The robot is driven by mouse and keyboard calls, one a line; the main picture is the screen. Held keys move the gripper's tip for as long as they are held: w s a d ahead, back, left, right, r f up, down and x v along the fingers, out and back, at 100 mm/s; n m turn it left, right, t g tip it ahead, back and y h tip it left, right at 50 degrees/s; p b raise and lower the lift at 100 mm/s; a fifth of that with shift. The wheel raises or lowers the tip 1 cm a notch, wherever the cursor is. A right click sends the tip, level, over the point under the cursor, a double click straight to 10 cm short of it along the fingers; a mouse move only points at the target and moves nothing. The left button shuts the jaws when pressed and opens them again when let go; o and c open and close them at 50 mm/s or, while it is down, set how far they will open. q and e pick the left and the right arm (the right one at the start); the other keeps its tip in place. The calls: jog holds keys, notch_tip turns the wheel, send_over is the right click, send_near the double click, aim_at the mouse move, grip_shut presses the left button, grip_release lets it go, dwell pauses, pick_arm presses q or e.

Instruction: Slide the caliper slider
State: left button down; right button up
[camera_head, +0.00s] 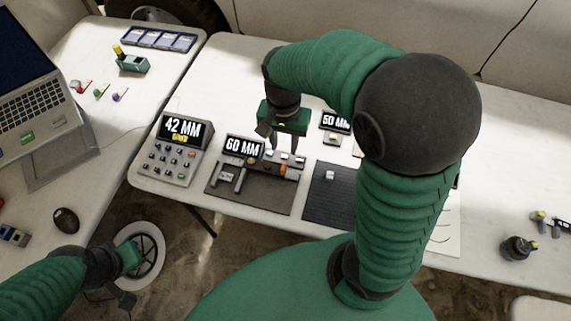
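The caliper (258,171) lies on a dark mat (245,199) in the middle of the white table, with a small display reading 60 MM (243,149) behind its left part. A small orange part (284,171) shows toward its right end. My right gripper (284,149) points down over the right half of the caliper. Its two fingers are apart, with nothing seen between them. I cannot tell whether the fingertips touch the caliper. My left gripper (128,275) is low at the left, off the table; its finger opening is unclear.
A keypad device reading 42 MM (180,129) stands left of the caliper. A second dark mat (327,201) and another display (335,122) are to the right, partly behind my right arm. A laptop (40,95) and mouse (65,220) are at left.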

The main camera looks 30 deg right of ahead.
aim_at(283, 167)
jog(key=f+b, duration=0.2)
jog(key=f, duration=0.9)
jog(key=shift+a+b, duration=0.2)
jog(key=shift+b, duration=0.1)
jog(key=shift+d+f, duration=0.1)
jog(key=shift+f, duration=0.05)
jog(key=shift+c, duration=0.4)
jog(key=shift+c, duration=1.2)
grip_shut()
